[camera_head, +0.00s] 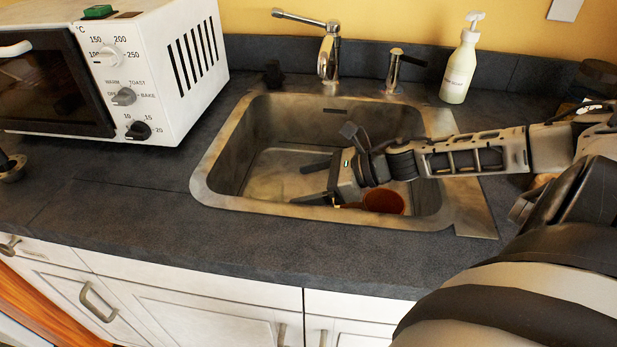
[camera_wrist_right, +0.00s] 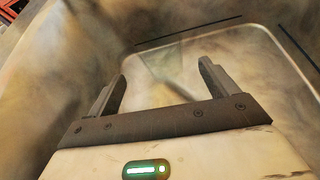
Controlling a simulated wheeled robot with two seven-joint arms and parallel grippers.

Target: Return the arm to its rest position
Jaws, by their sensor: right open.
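My right arm reaches in from the right of the head view. Its gripper (camera_head: 314,183) is over the left part of the sink (camera_head: 220,190), with the fingers pointing left. The right wrist view shows the two fingers (camera_wrist_right: 158,85) spread apart with nothing between them, the metal sink floor and walls beyond. A reddish-brown round thing (camera_head: 384,202), perhaps a cup or bowl, is in the sink just below the gripper and partly hidden by it. I cannot tell whether they touch. My left gripper does not show.
A white toaster oven (camera_head: 180,60) stands at the left with a green object (camera_head: 98,12) on top. A tap (camera_head: 328,55), a small lever (camera_head: 394,72) and a soap bottle (camera_head: 461,65) stand behind the sink. The front counter strip (camera_head: 250,240) is clear.

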